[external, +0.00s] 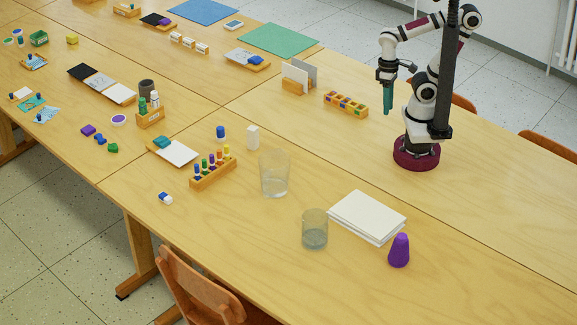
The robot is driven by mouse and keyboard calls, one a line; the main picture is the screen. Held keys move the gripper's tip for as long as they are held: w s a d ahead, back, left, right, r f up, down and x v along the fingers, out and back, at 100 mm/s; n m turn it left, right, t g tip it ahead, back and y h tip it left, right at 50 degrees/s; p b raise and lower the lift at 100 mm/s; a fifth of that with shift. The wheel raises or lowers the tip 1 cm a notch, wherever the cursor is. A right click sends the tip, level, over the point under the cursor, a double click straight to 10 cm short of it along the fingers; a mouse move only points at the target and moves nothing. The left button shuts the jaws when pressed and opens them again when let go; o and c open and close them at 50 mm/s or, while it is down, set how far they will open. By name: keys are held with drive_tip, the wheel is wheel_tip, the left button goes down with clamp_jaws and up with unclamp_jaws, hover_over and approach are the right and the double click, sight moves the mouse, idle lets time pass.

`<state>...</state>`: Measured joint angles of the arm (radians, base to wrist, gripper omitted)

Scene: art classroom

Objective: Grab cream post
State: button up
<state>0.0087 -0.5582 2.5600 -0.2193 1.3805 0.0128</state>
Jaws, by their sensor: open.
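A small cream-white upright block (253,137), which looks like the cream post, stands on the near table next to a blue-capped bottle. It is upright and clear of the things around it. My gripper (387,106) hangs pointing down over the table at the right, well to the right of the post and apart from it. Its long teal fingers are seen edge-on, so the gap between them is hard to make out. Nothing is visibly held.
A clear glass (273,174) stands just right of and nearer than the post. A rack of coloured pegs (214,173) is to its left. A wooden tray (346,103) lies left of my gripper. A paper stack (367,214) and purple cone (399,250) are in front.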

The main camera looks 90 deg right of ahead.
idle(0.3)
drive_tip(key=o, duration=0.5)
drive_tip(key=w+a+f+t, duration=0.2)
drive_tip(key=w, duration=0.7)
drive_tip(key=w+a+f+t, duration=0.2)
drive_tip(key=w+t, duration=0.1)
drive_tip(key=w, duration=0.6)
drive_tip(key=m+t+h, duration=0.1)
drive_tip(key=t+h, duration=0.5)
drive_tip(key=h, duration=0.3)
approach(246, 145)
drive_tip(key=s+a+r, duration=0.1)
drive_tip(key=r, duration=0.1)
drive_tip(key=s+a+r, duration=0.1)
drive_tip(key=s, duration=0.1)
drive_tip(key=s+a+r, duration=0.1)
drive_tip(key=r, duration=0.1)
drive_tip(key=shift+s+a+r, duration=0.2)
drive_tip(key=shift+a+r, duration=0.1)
drive_tip(key=shift+r, duration=0.05)
drive_tip(key=x, duration=1.5)
drive_tip(key=shift+w+d+r, duration=0.15)
drive_tip(key=shift+w+d, duration=0.1)
drive_tip(key=shift+d, duration=0.25)
